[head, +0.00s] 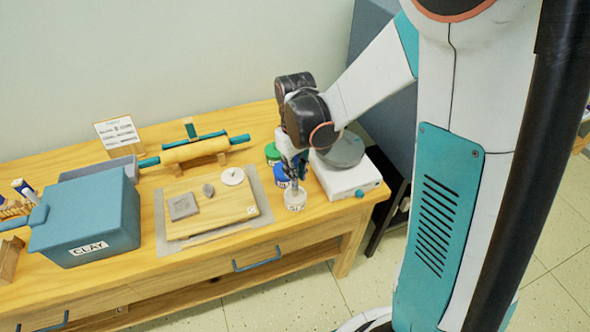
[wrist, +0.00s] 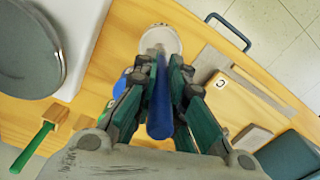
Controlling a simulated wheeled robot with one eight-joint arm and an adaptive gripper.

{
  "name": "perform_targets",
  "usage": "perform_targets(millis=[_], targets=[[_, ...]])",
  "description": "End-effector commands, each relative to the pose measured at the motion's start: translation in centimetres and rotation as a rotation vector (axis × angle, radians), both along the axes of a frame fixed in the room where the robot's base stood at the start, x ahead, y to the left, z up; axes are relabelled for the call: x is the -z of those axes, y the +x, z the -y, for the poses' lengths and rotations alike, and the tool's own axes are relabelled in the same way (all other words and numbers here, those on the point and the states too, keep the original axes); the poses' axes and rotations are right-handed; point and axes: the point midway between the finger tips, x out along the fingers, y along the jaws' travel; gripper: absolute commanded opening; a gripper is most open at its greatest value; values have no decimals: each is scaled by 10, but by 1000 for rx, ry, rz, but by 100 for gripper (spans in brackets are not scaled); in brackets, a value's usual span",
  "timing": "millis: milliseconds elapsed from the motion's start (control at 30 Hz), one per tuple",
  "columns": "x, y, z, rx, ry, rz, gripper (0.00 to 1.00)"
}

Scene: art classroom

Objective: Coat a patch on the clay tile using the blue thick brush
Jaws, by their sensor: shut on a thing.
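My gripper (wrist: 162,82) is shut on the blue brush (wrist: 158,112), whose handle runs between the fingers. The brush points down toward the white jar (wrist: 158,36); I cannot tell whether its tip is inside or just above. In the head view my gripper (head: 294,168) is above the white jar (head: 295,201), at the right of the table. The grey square clay tile (head: 183,207) lies on a wooden board (head: 225,211), left of my gripper. A grey leaf-shaped piece (head: 208,190) and a pale round disc (head: 232,176) lie there too.
A blue jar (head: 281,177) and a green jar (head: 272,155) stand behind the white jar. A white scale or wheel (head: 345,178) is close on the right. A rolling pin (head: 195,149) lies at the back. A teal CLAY box (head: 87,215) stands left of the board.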

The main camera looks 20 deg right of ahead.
Motion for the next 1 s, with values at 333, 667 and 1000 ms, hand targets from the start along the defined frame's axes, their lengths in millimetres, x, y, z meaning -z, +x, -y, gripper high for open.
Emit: perform_targets(millis=[333,667,1000], targets=[[0,0,0,0,0,0,0],[3,0,0,0,0,0,0],[6,0,0,0,0,0,0]])
